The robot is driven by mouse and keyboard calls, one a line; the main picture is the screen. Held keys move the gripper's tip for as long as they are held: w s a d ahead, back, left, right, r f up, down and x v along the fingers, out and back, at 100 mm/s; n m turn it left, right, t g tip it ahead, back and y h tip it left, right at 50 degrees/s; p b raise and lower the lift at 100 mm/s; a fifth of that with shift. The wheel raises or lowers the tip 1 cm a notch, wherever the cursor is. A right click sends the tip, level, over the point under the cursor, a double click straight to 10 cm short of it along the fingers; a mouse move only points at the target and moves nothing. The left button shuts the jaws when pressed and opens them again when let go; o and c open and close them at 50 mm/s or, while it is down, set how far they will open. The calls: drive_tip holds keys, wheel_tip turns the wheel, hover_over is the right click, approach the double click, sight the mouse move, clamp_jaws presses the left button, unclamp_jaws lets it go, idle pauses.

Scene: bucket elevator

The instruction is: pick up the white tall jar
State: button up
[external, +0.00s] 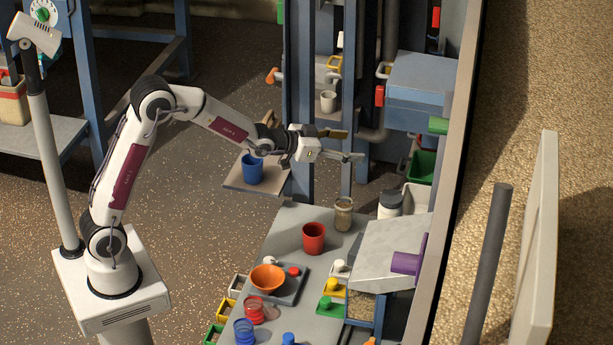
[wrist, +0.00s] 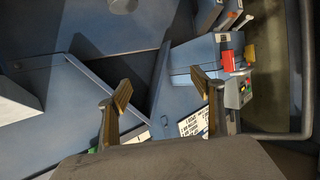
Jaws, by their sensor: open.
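A white jar with a dark lid (external: 390,204) stands at the right back of the grey table, partly hidden by the slanted grey panel in front of it. It looks like the tall white jar. My gripper (external: 350,145) is up and to the left of this jar, well above the table, pointing right. Its two fingers are spread with nothing between them. In the wrist view my gripper (wrist: 161,86) also shows open and empty, facing blue machine parts. I cannot make out the jar in the wrist view.
A glass jar (external: 343,213) and a red cup (external: 313,238) stand left of the white jar. A blue cup (external: 252,170) sits on a tray below my forearm. Blue uprights (external: 299,110) and a blue box (external: 423,82) are close to my gripper.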

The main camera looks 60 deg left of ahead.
drive_tip(key=w+d+f+t+h, duration=0.1)
drive_tip(key=w+d+f+t, duration=0.15)
drive_tip(key=w+f, duration=0.3)
drive_tip(key=m+h, duration=0.1)
drive_tip(key=h, duration=0.1)
hover_over(382, 198)
drive_tip(key=shift+t, duration=0.45)
drive_tip(key=shift+f, duration=3.15)
drive_tip(key=shift+f, duration=0.1)
drive_tip(key=shift+f, duration=1.1)
drive_tip(key=shift+f, duration=2.15)
drive_tip(key=shift+w+f, duration=0.1)
drive_tip(key=shift+f, duration=0.1)
drive_tip(key=shift+x, duration=1.35)
